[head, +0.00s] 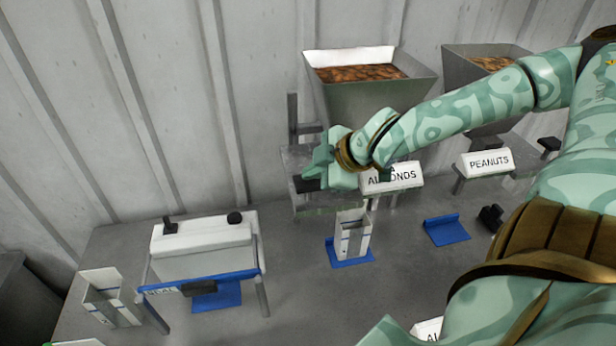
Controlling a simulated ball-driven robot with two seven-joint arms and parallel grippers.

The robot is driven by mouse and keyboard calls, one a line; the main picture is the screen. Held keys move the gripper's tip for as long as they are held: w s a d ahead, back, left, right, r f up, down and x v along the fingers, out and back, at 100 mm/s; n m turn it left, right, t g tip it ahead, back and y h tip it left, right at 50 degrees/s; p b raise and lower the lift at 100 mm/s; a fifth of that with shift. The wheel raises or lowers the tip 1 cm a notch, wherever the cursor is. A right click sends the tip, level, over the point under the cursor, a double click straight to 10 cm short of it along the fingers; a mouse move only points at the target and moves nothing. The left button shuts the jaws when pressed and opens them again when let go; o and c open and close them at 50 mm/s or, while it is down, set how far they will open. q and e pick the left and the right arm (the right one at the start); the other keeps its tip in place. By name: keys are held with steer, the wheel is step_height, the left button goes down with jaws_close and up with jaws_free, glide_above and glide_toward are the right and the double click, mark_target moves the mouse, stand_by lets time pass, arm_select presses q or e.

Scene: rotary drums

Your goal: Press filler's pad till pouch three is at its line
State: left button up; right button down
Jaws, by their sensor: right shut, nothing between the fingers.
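The almond filler is a grey hopper (368,96) of brown nuts with a white ALMONDS label (405,177). A white open pouch (352,238) stands upright below it on a blue stand (336,264). It has dark line marks on its side, but the fill level inside is not clear. My right gripper (314,174) is shut and empty at the filler's left side, just left of the label. A dark block (307,185) shows at its fingertips; I cannot tell whether it is the pad or touches the fingers. My left gripper is not in view.
A second hopper (476,92) with a PEANUTS label (488,161) stands to the right, behind my right arm. An empty blue stand (446,230) sits before it. At left are a white and blue sealer (203,238) and another open pouch (112,300). The grey table (300,310) is clear at front centre.

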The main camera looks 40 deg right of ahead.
mark_target(313, 183)
steer(key=shift+f+b, duration=0.8)
steer(key=shift+f, duration=0.15)
stand_by(0.5)
steer(key=shift+r, duration=0.15)
steer(key=shift+r+p, duration=1.75)
steer(key=shift+r, duration=0.2)
step_height(313, 183, up, 5)
steer(key=p, duration=0.4)
